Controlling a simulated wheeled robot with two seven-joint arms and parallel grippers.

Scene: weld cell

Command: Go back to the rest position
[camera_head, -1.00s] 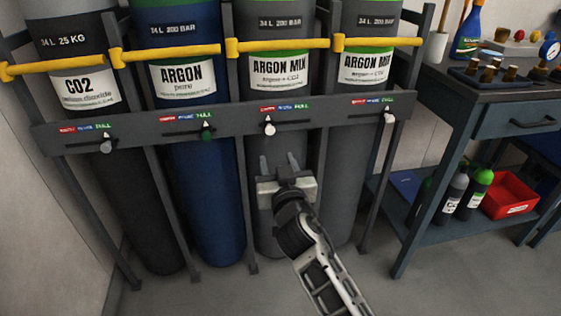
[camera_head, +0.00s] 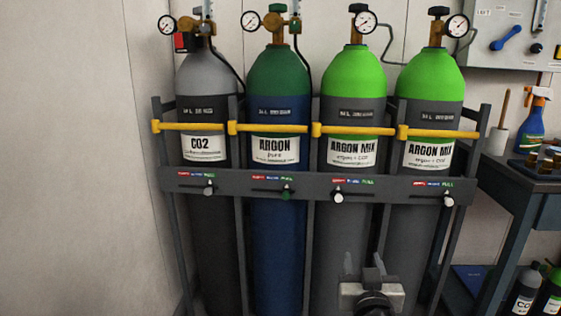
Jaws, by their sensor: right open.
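My right gripper (camera_head: 363,266) shows at the bottom of the head view, right of the middle. Its two fingers point up and stand apart, with nothing between them. It is in front of the lower part of the third cylinder, an argon mix bottle (camera_head: 352,92) with a green top, and below the rack's label rail (camera_head: 310,188). I cannot tell the gap between the gripper and the bottle. My left gripper is not in the picture.
A rack holds a CO2 cylinder (camera_head: 205,92), a blue argon cylinder (camera_head: 278,100) and another argon mix cylinder (camera_head: 430,90) behind yellow bars. A workbench (camera_head: 520,184) stands at the right, with a spray bottle (camera_head: 532,125) on it. A bare wall (camera_head: 80,150) is at the left.

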